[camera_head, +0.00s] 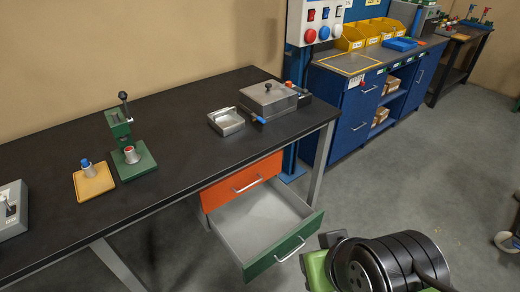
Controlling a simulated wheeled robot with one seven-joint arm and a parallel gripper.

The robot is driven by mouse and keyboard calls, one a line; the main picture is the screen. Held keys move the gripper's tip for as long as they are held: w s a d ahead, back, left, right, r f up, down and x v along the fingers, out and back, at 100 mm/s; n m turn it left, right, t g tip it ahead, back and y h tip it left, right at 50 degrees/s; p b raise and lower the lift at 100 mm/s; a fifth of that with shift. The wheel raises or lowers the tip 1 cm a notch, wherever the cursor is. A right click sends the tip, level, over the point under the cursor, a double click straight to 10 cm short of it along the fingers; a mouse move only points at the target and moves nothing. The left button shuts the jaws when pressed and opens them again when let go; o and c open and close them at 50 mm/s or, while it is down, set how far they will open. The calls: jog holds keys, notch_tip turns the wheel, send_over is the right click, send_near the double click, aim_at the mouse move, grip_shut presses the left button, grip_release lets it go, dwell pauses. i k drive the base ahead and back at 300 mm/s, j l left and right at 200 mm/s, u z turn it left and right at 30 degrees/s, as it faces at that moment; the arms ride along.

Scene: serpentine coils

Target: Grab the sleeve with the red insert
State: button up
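The sleeve with the red insert (131,155) is a small light-coloured cylinder with a red top. It stands upright on the base of a green hand press (145,168), beside the press's column. A second sleeve with a blue insert (86,166) stands on a small yellow-orange tray (98,188) just left of the press. Part of my arm shows at the bottom right, far from both sleeves. I cannot make out my gripper's fingers in this view.
The black workbench (190,150) also holds a metal tray (226,121), a lidded metal box (268,98) and a grey device (12,208). An open, empty drawer with a green front (284,247) juts out below an orange drawer (243,182). Bench space right of the press is clear.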

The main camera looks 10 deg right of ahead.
aim_at(132, 156)
jog(key=z, duration=0.3)
jog(key=u, duration=1.35)
jog(key=i+j+u, duration=0.2)
jog(key=i+u, duration=0.2)
jog(key=i, duration=0.4)
jog(key=i+u, duration=0.35)
jog(key=i, duration=0.4)
